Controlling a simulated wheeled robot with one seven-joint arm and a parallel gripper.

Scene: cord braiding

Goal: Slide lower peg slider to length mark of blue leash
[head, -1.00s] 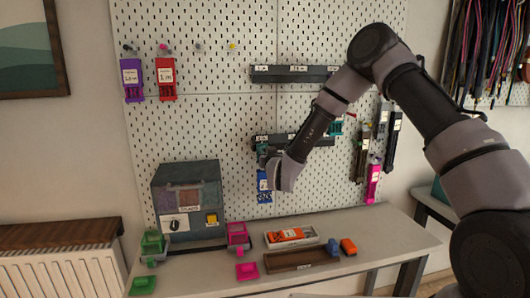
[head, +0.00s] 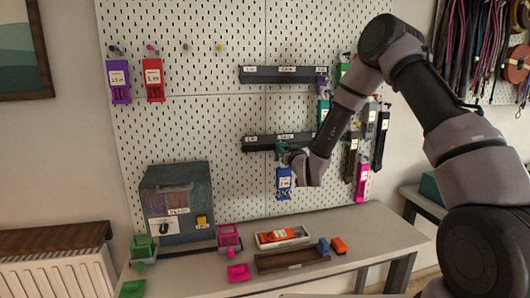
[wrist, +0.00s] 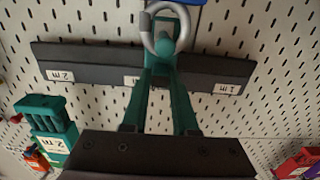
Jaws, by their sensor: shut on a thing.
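The lower rail (head: 262,141) is a dark bar on the pegboard with white length marks. In the wrist view the rail (wrist: 95,70) shows 2 m at left, a partly covered middle mark and 1 m at right. The lower peg slider (wrist: 162,62) is teal, with a grey ring around its peg, and sits just right of the middle mark there. My gripper (wrist: 160,78) is shut on it. In the head view my gripper (head: 283,152) is in front of the rail. The blue leash card (head: 284,184) hangs below; its printed length seems to start with 2.
An upper rail (head: 285,75) is above, with a teal card (head: 323,112) near its right end. Dark holders and a pink card (head: 361,184) hang at right. A grey machine (head: 177,200), trays and small coloured parts stand on the bench below.

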